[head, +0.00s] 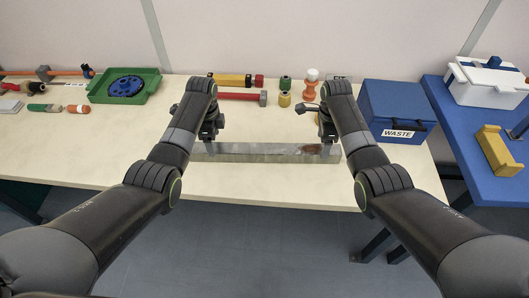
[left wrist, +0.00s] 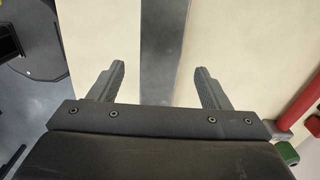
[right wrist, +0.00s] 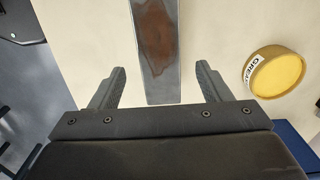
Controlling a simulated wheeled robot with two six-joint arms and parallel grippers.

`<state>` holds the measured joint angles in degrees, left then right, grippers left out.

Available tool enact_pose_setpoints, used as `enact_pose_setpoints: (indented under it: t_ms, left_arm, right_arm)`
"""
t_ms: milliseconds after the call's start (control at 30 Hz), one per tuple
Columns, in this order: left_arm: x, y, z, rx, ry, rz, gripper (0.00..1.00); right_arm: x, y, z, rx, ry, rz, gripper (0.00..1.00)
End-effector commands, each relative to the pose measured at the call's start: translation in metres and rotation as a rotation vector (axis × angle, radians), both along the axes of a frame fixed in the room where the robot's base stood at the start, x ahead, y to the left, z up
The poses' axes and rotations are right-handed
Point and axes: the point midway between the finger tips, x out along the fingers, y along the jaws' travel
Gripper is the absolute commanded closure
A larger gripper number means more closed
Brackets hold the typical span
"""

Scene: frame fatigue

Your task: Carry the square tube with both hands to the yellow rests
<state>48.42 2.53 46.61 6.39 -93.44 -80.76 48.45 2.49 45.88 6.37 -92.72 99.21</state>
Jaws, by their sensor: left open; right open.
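The square tube (head: 265,150) is grey metal with a brownish rusty patch. It lies along the front part of the cream bench, running left to right. My left gripper (head: 210,133) is open above its left part; in the left wrist view the tube (left wrist: 165,45) runs between the spread fingers (left wrist: 161,68). My right gripper (head: 325,135) is open above its right end; in the right wrist view the tube end (right wrist: 158,60) lies between the fingers (right wrist: 160,66). Neither gripper is closed on it. A yellow rest (head: 497,152) stands on the blue table at the right; another is partly cut off at the edge.
A blue WASTE bin (head: 392,112) stands right of the tube. Behind the tube are a red bar (head: 238,97), yellow and green rolls (head: 284,97) and an orange-white piece (head: 310,88). A green tray (head: 125,86) is at the left. A white cooler (head: 488,82) sits on the blue table (head: 455,118).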

Motion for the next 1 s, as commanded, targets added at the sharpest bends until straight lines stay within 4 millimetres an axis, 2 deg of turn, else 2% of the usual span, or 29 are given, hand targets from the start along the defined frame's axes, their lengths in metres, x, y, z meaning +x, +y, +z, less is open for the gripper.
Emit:
enact_pose_setpoints:
  t_ms: [200, 400, 633, 933, 1000]
  left_arm:
    - [0.000, 0.000, -0.033, 0.001, 0.002, -0.001, 0.29]
    - [0.000, 0.000, -0.049, 0.000, 0.002, 0.000, 0.29]
    - [0.000, 0.000, -0.057, 0.000, -0.001, 0.000, 0.29]
    - [0.000, 0.000, -0.058, 0.000, -0.001, 0.000, 0.29]
    - [0.000, 0.000, -0.058, 0.000, -0.001, 0.000, 0.37]
  right_arm:
    - [-0.001, 0.000, -0.033, -0.001, 0.002, 0.001, 0.29]
    - [0.000, 0.000, -0.049, -0.001, 0.002, 0.001, 0.29]
    - [0.000, 0.000, -0.057, 0.000, 0.000, 0.001, 0.29]
    - [0.000, 0.000, -0.058, 0.000, -0.001, 0.001, 0.29]
    - [0.000, 0.000, -0.058, 0.000, -0.001, 0.001, 0.37]
